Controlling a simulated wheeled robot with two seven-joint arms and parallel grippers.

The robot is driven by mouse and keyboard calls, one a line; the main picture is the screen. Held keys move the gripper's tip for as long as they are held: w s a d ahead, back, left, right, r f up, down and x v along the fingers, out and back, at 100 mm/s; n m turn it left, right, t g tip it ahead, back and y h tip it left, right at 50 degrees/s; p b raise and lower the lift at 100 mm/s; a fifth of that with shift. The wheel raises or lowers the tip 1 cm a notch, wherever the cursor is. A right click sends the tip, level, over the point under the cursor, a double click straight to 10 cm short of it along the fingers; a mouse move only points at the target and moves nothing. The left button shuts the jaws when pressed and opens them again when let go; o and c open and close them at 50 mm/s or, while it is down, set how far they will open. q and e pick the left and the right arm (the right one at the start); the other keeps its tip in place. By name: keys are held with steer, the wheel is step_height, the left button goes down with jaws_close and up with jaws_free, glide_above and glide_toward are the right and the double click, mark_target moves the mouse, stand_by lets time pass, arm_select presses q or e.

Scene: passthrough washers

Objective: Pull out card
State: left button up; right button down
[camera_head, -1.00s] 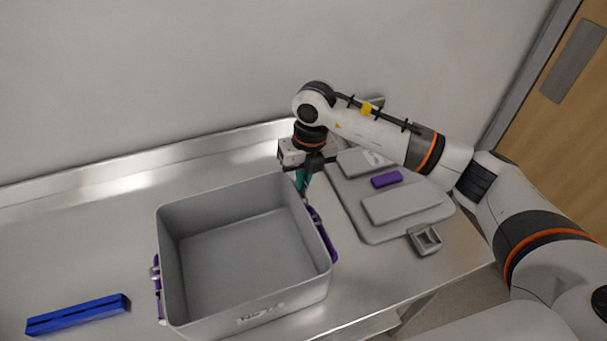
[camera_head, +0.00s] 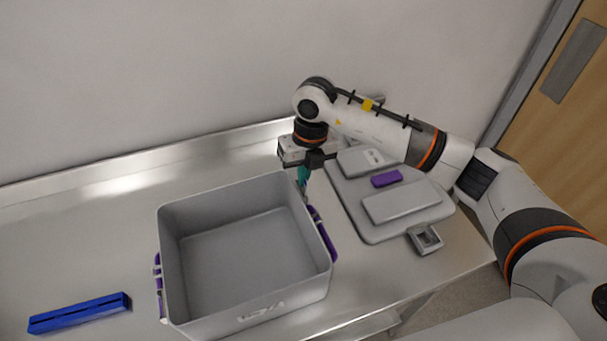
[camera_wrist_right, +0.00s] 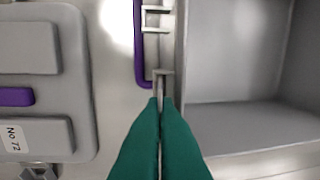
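A grey open bin (camera_head: 172,225) stands on the metal table, with purple clasps on its sides. My right gripper (camera_head: 303,188) points down at the bin's far right corner, outside the wall. In the right wrist view its green fingers (camera_wrist_right: 160,102) are close together at a thin grey metal piece (camera_wrist_right: 160,82) beside the purple clasp (camera_wrist_right: 141,45). I cannot tell whether they grip it. No separate card can be made out. A white label marked "No 72" (camera_wrist_right: 16,137) is on the grey lid (camera_head: 375,234). My left gripper is out of view.
The lid lies to the right of the bin, with a purple bar (camera_head: 386,178) on it. A small grey square frame (camera_head: 425,239) sits at its near edge. A blue block (camera_head: 80,313) lies at the lower left. A wall (camera_head: 200,80) is behind.

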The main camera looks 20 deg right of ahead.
steer(key=shift+r+p, duration=1.7)
steer(key=shift+r, duration=1.65)
steer(key=shift+s+f, duration=0.1)
